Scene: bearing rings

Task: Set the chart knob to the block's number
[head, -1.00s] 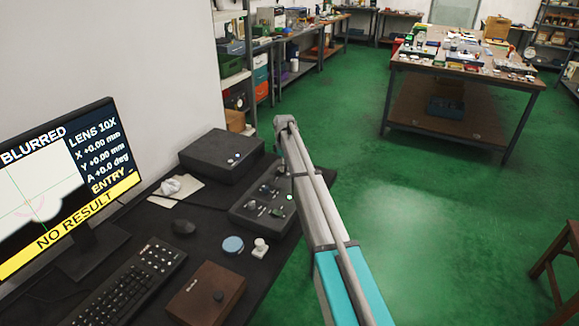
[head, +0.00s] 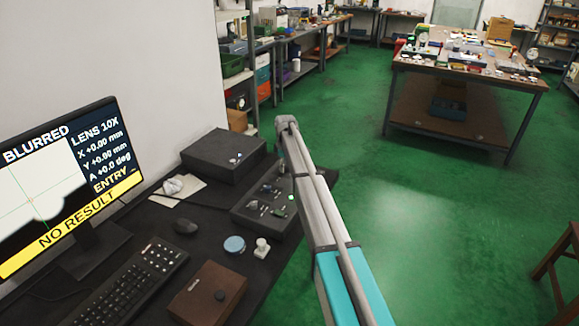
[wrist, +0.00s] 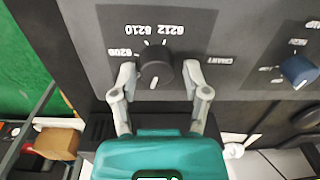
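In the wrist view the dark round chart knob (wrist: 153,72) sits on a grey panel (wrist: 225,20) marked CHART, upside down in this view. Tick marks and the numbers 6208, 6210 and 6212 stand around its upper side. A white mark shows on the knob's face toward the picture's lower edge. My gripper (wrist: 160,75) is open, one finger on each side of the knob, with a gap visible on both sides. In the head view my arm hides the gripper and the knob. I cannot identify the block or its number.
A blue knob (wrist: 300,70) is right of the chart knob. In the head view a monitor (head: 60,190) reads BLURRED and NO RESULT. A keyboard (head: 130,285), brown box (head: 207,293), blue disc (head: 234,244) and control box (head: 265,205) are on the dark bench.

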